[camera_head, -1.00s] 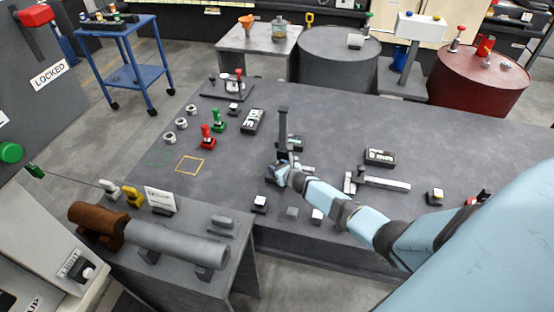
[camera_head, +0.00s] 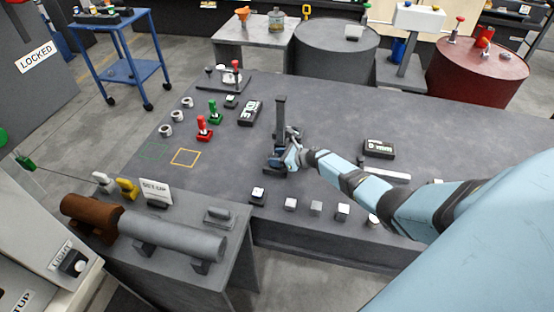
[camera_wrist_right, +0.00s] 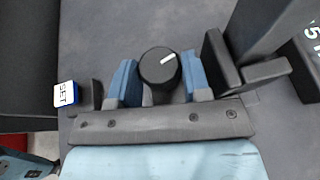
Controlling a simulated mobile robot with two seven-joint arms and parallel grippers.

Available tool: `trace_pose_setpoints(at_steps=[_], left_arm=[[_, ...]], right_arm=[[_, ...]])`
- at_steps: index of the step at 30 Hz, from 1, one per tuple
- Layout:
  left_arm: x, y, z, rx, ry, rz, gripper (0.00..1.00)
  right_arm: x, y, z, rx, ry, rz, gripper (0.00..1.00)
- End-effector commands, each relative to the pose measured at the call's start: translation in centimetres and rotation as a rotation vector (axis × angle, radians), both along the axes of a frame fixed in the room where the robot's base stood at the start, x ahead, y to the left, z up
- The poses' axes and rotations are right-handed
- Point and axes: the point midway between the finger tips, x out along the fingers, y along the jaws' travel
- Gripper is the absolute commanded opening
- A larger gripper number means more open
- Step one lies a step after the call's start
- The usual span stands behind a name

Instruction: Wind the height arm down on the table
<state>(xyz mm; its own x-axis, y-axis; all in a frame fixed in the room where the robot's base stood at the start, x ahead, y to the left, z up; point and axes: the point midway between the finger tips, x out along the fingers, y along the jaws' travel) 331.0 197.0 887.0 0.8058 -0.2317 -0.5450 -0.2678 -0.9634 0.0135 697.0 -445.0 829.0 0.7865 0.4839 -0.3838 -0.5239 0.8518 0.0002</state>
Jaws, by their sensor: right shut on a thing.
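The height stand on the table is a dark grey upright post (camera_head: 281,118) on a small base, near the middle of the head view. My right gripper (camera_head: 291,156) is low at the right side of this post. In the right wrist view, a round black knob with a white line (camera_wrist_right: 159,66) sits between the two blue fingers of my right gripper (camera_wrist_right: 160,82), which is shut on it. The post (camera_wrist_right: 258,30) and a dark bracket (camera_wrist_right: 235,70) stand just right of the fingers there. The knob is hard to make out in the head view. My left gripper is out of view.
A white-and-blue "SET" button (camera_wrist_right: 67,95) is left of the fingers. A black display box (camera_head: 379,149) lies right of the post. Several square buttons (camera_head: 290,204) line the table's front edge. Red (camera_head: 204,128) and green (camera_head: 214,112) handles stand to the left.

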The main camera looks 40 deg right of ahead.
Motion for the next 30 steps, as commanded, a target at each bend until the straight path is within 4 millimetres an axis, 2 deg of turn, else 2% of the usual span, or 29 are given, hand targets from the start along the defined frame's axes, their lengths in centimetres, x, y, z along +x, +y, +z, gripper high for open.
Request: trace_pose_setpoints(at_steps=[11,12,15,25,30], left_arm=[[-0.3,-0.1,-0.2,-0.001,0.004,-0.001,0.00],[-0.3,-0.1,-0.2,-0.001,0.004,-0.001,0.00],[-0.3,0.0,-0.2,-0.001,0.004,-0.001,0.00],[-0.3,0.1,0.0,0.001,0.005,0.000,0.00],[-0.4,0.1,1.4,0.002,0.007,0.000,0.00]], right_arm=[[0.0,-0.1,0.1,-0.001,-0.001,0.002,0.20],[0.0,-0.1,0.1,-0.001,-0.002,0.002,0.51],[0.0,0.0,0.1,-0.001,-0.002,0.002,0.70],[0.1,0.0,0.2,0.000,-0.002,-0.008,0.70],[-0.1,0.1,0.5,0.000,0.000,-0.092,0.70]])
